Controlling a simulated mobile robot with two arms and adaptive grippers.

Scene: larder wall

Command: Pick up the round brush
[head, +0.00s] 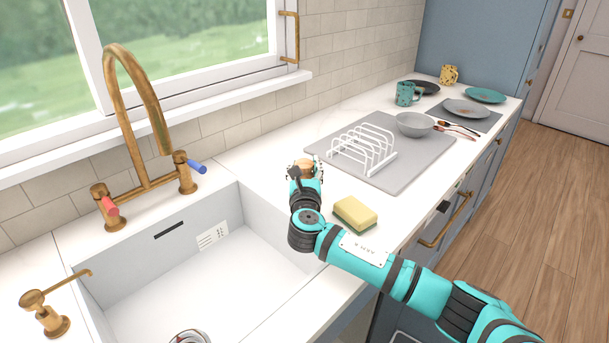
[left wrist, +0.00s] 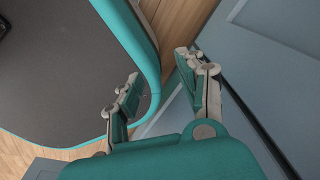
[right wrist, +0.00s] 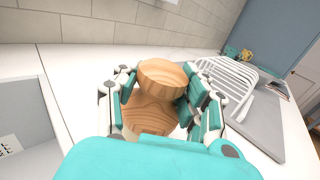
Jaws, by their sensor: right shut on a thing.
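The round brush (right wrist: 160,85) has a light wooden body with a round knob on top. It stands on the white counter between the sink and the grey drying mat. My right gripper (right wrist: 165,98) is shut on it, with fingers on both sides, in the right wrist view. In the head view the brush (head: 305,165) shows just past my right gripper (head: 305,178), which hides most of it. Its underside is hidden. My left gripper (left wrist: 155,85) is open and empty in the left wrist view, low beside the blue cabinet fronts.
A yellow and green sponge (head: 355,214) lies close to my right wrist. The white dish rack (head: 362,150) stands on the grey mat (head: 400,172), with a grey bowl (head: 415,124) beside it. The sink (head: 170,290) and brass tap (head: 140,130) are at left.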

